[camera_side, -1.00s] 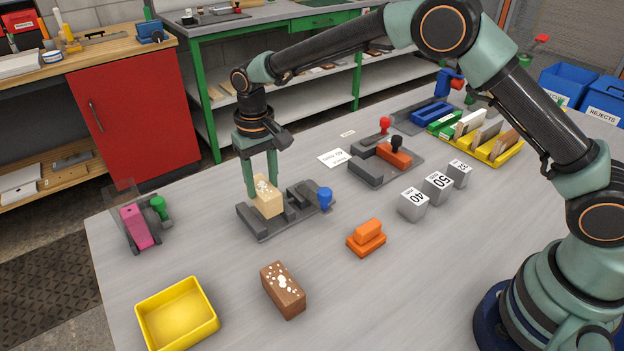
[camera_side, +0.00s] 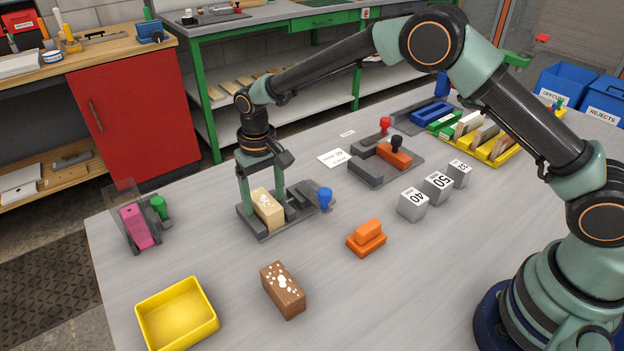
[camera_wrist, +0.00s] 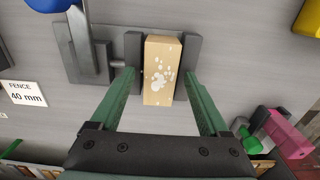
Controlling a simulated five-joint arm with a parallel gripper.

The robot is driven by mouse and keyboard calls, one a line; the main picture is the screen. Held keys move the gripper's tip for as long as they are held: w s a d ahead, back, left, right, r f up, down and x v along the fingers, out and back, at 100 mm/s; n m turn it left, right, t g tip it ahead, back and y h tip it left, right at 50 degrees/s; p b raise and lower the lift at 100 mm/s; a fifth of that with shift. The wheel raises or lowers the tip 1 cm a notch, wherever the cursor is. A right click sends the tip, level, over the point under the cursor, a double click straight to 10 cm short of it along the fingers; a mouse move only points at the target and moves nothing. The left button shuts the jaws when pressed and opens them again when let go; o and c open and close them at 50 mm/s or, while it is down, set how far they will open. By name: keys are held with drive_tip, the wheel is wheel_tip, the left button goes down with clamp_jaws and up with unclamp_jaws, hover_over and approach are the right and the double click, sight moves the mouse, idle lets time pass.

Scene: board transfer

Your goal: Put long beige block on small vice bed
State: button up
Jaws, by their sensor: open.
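The long beige block (camera_side: 267,209), with white specks on top, sits on the bed of the small grey vice (camera_side: 249,224) with the blue knob (camera_side: 325,198). In the wrist view the block (camera_wrist: 161,72) lies lengthwise between the two dark vice jaws (camera_wrist: 189,66), with a narrow gap on its left. My gripper (camera_side: 261,190) is open around the block, one finger on each side. In the wrist view the fingers of my gripper (camera_wrist: 160,84) stand apart from the block. The block's underside is hidden.
A brown speckled block (camera_side: 283,290), a yellow tray (camera_side: 178,312) and an orange block (camera_side: 367,238) lie nearer the front. A pink piece in a clamp (camera_side: 137,226) stands left. A larger vice (camera_side: 375,172) and grey numbered weights (camera_side: 413,205) are right.

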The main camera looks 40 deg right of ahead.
sight(265, 200)
drive_tip(key=shift+r, duration=0.1)
drive_tip(key=s+d+r+t, duration=0.1)
drive_tip(key=d+r, duration=0.2)
drive_tip(key=r, duration=0.6)
drive_tip(key=s+d+r, duration=0.2)
drive_tip(key=d+r, duration=0.1)
drive_tip(key=r, duration=0.7)
drive_tip(key=s+d+t, duration=0.2)
drive_tip(key=s+d, duration=0.4)
drive_tip(key=s, duration=0.3)
drive_tip(key=s+d+r+t, duration=0.1)
drive_tip(key=s+d+t, duration=0.1)
drive_tip(key=s+d, duration=0.5)
drive_tip(key=shift+s+d+r+t, duration=0.25)
drive_tip(key=shift+s+d+t, duration=0.05)
drive_tip(key=shift+s, duration=0.7)
